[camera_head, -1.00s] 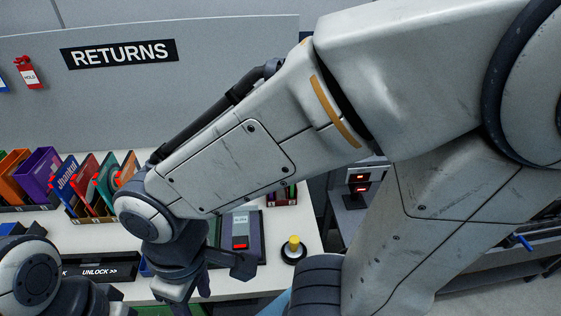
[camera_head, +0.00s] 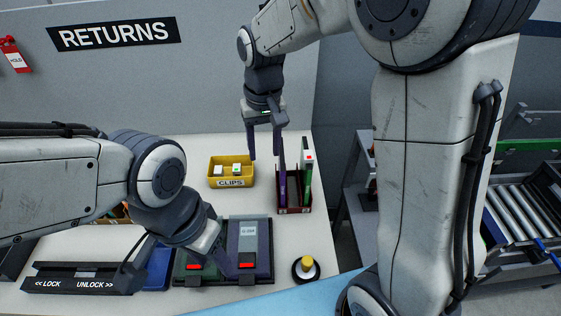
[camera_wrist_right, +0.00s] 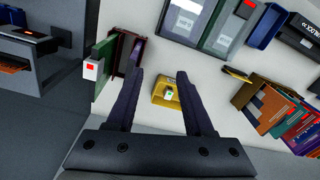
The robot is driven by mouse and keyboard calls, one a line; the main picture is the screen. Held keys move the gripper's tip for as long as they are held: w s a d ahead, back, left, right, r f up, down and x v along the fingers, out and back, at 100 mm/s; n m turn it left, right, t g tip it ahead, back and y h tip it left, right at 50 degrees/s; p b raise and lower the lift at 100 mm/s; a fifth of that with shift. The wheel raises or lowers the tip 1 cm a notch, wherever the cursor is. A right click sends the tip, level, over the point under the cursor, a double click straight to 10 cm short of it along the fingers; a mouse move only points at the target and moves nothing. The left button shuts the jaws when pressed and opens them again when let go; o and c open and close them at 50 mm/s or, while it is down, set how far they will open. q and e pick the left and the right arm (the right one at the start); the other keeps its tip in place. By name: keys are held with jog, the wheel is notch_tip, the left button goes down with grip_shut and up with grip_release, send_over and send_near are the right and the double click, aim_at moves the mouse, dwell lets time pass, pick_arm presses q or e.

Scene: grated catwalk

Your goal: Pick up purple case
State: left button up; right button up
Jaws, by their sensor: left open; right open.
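A dark purple case (camera_head: 249,262) with a pale label and red tab lies flat on the white table in the head view, and it also shows in the right wrist view (camera_wrist_right: 184,20). A second, slim purple case (camera_head: 282,190) stands upright in a dark red rack (camera_head: 295,209). My right gripper (camera_head: 265,157) is open and empty, above and behind the rack, its right finger close to the slim purple case in the picture. In the right wrist view its fingers (camera_wrist_right: 165,85) are apart. My left gripper (camera_head: 216,256) is open, over the flat cases; contact is unclear.
A flat green case (camera_head: 193,273) lies beside the flat purple one. A green case (camera_head: 307,182) stands in the rack. A yellow CLIPS bin (camera_head: 231,184) is nearby. A yellow button (camera_head: 306,265) and a LOCK/UNLOCK bar (camera_head: 84,279) are in front. Colourful cases (camera_wrist_right: 275,107) stand together.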

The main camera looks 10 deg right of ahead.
aim_at(282, 153)
jog(key=w+d+m, duration=0.1)
jog(key=w+d, duration=0.1)
jog(key=w+d+f+m, duration=0.1)
jog(key=w+d, duration=0.1)
jog(key=w, duration=0.1)
jog(key=w+d+f, duration=0.1)
jog(key=w+d, duration=0.1)
jog(key=shift+w+d+m, duration=0.15)
jog(key=shift+w+m, duration=0.2)
jog(key=shift+m, duration=0.05)
jog(key=f, duration=0.2)
jog(key=f+p, duration=0.1)
jog(key=f, duration=0.1)
jog(key=shift+w+d+f, duration=0.15)
jog(key=shift+d+f, duration=0.05)
jog(key=shift+f, duration=0.05)
jog(key=f+p, duration=0.1)
jog(key=f, duration=0.2)
jog(key=f+p, duration=0.1)
jog(key=shift+w+a+f+p, duration=0.1)
jog(key=shift+a+f+p, duration=0.2)
jog(key=shift+f, duration=0.65)
grip_shut()
